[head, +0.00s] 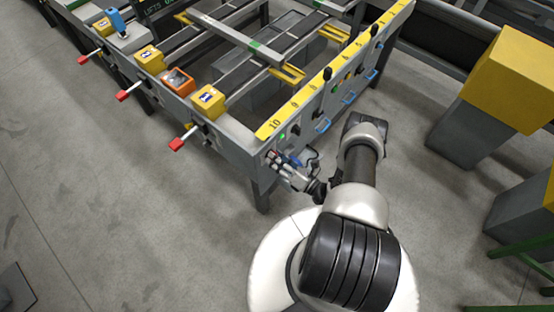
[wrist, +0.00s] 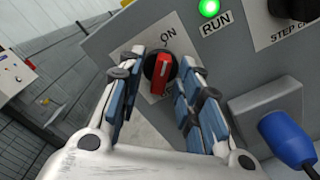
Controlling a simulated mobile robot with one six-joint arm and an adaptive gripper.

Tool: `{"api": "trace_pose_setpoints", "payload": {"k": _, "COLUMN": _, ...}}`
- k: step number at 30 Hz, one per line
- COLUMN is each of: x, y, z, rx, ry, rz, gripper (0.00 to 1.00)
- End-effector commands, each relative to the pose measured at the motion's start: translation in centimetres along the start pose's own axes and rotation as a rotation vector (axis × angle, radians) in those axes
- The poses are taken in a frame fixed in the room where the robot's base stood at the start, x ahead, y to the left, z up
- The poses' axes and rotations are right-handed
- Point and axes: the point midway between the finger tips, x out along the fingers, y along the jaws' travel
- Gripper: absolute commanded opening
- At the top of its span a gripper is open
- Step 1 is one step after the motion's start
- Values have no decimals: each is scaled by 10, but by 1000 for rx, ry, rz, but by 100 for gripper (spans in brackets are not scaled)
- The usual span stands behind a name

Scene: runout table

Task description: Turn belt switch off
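The belt switch (wrist: 160,70) is a black rotary knob with a red grip bar, on a grey panel in the wrist view. The bar lies roughly in line with the ON label (wrist: 168,36) above it; a label below is mostly hidden. The green lamp (wrist: 208,8) marked RUN is lit. My gripper (wrist: 163,62) is open, with one blue-padded finger on each side of the knob, and no contact is visible. In the head view my gripper (head: 288,170) is at the near corner of the table, and its body hides the switch.
A black knob marked STEP (wrist: 290,8) and a blue-ended part (wrist: 285,138) are right of the switch. The table (head: 232,132) has a yellow numbered strip (head: 300,102) and blue handles along its side. Yellow-topped blocks (head: 510,80) stand right.

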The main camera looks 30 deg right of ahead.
Motion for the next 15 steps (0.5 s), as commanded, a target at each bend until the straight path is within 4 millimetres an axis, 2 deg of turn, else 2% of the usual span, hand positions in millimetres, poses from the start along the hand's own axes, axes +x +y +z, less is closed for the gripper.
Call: {"api": "trace_pose_setpoints", "payload": {"k": 15, "x": 0, "y": 0, "z": 0, "rx": 0, "ry": 0, "rz": 0, "gripper": 0}}
